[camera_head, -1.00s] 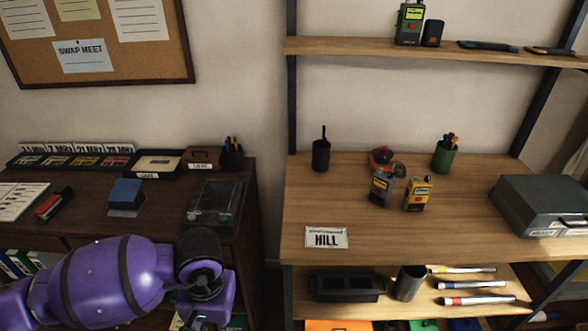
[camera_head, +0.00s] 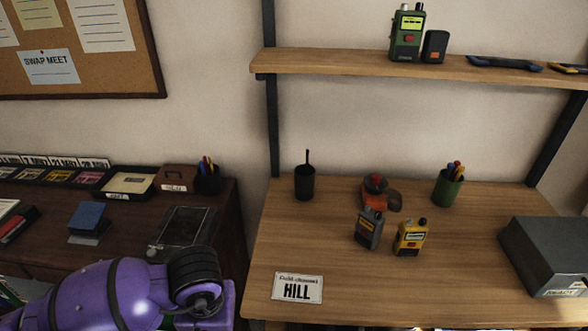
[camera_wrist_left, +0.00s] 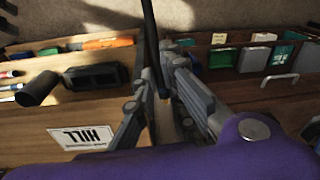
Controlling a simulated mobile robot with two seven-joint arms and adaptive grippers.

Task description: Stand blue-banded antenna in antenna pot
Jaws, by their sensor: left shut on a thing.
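In the head view, a dark pot (camera_head: 304,184) stands at the back left of the wooden shelf top, with one thin dark stick upright in it. It looks like the antenna pot. In the left wrist view, my left gripper (camera_wrist_left: 157,72) is shut on a thin dark rod (camera_wrist_left: 151,30), which runs up out of the top of the picture. It looks like an antenna, but no blue band shows on the visible part. In the head view only my purple left arm shows at the lower left; its fingers are hidden. My right gripper is in neither view.
Grey (camera_head: 370,228) and yellow (camera_head: 411,237) radios, a red-and-black item (camera_head: 375,187) and a green pen pot (camera_head: 447,188) stand right of the dark pot. A HILL card (camera_head: 297,288) lies at front left. A grey case (camera_head: 548,252) is at right. Wood between card and pot is clear.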

